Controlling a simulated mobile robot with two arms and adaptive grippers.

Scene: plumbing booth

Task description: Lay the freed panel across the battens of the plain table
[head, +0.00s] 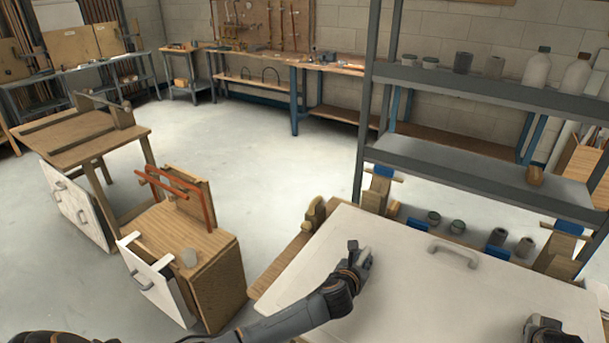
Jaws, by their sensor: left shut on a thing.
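The large white panel (430,300) lies flat over a wooden bench in the right foreground, with a pale handle (455,250) near its far edge. My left gripper (358,255) is over the panel's far left part, shut; its fingers hide what they grip, which seems to be part of the panel. My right gripper (545,328) shows only in part at the bottom right, over the panel; its fingers are not clear. A wooden table (100,141) with dark battens (66,119) across its top stands at the left, clear of the panel.
Wooden clamps with blue parts (383,171) (568,227) stand along the bench's far edge. A grey shelf rack (470,165) rises behind it. A wooden cabinet (192,240) with a red-framed tool (178,190) stands left of the bench. Open floor (265,150) lies beyond.

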